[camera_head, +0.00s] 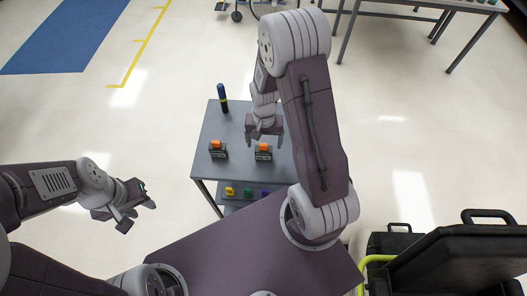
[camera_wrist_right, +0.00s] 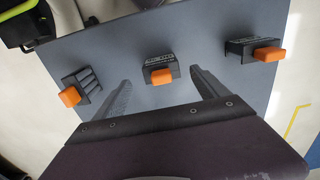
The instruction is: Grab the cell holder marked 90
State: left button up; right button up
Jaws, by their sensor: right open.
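Three black cell holders with orange blocks show in the right wrist view: one at the left (camera_wrist_right: 80,88), one in the middle (camera_wrist_right: 160,70) and one at the right (camera_wrist_right: 252,50). Small marks on them are too small to read, so I cannot tell which is marked 90. Two holders show in the head view, one at the left (camera_head: 217,150) and one at the right (camera_head: 263,153); my arm may hide the third. My right gripper (camera_wrist_right: 163,88) is open over the table, its fingers on either side of the middle holder, apart from it. My left gripper (camera_head: 139,213) is open and empty, left of the table.
The holders stand on a grey table (camera_head: 208,125) with a dark blue cylinder (camera_head: 222,98) at its far edge. A lower shelf holds yellow, green and purple items (camera_head: 248,191). A black machine (camera_head: 450,262) stands at the lower right. Floor left of the table is clear.

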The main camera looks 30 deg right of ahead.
aim_at(263, 145)
notch_tip(263, 145, down, 3)
jog(key=shift+a+r, duration=0.1)
jog(key=shift+w+f, duration=0.2)
jog(key=shift+f, duration=0.05)
jog(key=shift+s+r, duration=0.1)
jog(key=shift+s, duration=0.05)
jog(key=c, duration=1.6)
notch_tip(263, 145, up, 4)
jog(key=shift+r, duration=0.2)
jog(key=shift+c, duration=0.2)
jog(key=s+d+r, duration=0.5)
jog(key=s+r, duration=0.1)
jog(key=s, duration=0.4)
jog(key=shift+s+d+r, duration=0.15)
jog(key=shift+d+r, duration=0.05)
jog(key=shift+r, duration=0.1)
